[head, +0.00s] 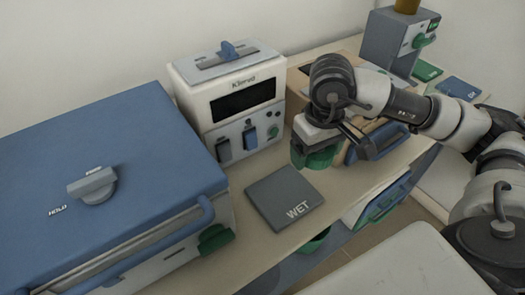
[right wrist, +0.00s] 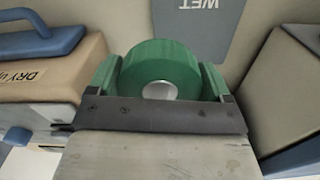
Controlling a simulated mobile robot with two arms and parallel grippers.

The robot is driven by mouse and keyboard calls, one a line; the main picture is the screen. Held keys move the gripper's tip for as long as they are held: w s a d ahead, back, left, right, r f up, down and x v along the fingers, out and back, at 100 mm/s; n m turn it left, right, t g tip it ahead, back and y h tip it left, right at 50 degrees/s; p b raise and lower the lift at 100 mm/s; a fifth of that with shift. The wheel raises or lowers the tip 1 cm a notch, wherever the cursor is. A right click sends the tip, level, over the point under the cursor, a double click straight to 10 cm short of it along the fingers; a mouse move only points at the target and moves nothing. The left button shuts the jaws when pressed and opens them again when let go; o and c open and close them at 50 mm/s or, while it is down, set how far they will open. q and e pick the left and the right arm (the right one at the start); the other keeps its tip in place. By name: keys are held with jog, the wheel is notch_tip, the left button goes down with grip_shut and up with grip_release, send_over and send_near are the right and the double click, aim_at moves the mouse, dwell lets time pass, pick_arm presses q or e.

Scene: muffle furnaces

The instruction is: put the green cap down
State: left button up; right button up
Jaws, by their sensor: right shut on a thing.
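The green cap (head: 318,158) is in my right gripper (head: 313,146), above the table just behind and right of the grey WET pad (head: 272,190). In the right wrist view the green cap (right wrist: 158,57) shows as a round disc with a silver centre, between the two fingers of my right gripper (right wrist: 160,82). The WET pad (right wrist: 197,30) lies beyond it there, with nothing on it. Whether the cap touches anything below is hard to tell. My left gripper is not in view.
A white device (head: 230,95) with a dark display stands behind the pad. A large blue-lidded box (head: 120,165) is on the left. A tan box (head: 298,88) with a blue handle stands close to my right gripper. More pads (head: 458,88) lie at the back right.

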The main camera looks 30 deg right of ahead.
jog(key=p, duration=0.1)
send_over(288, 158)
notch_tip(288, 158, down, 7)
jog(key=shift+r, duration=0.1)
notch_tip(288, 158, down, 4)
jog(key=shift+r+p, duration=0.1)
jog(key=shift+p, duration=0.2)
jog(key=shift+f, duration=0.2)
jog(key=o, duration=0.9)
jog(key=shift+r, duration=0.1)
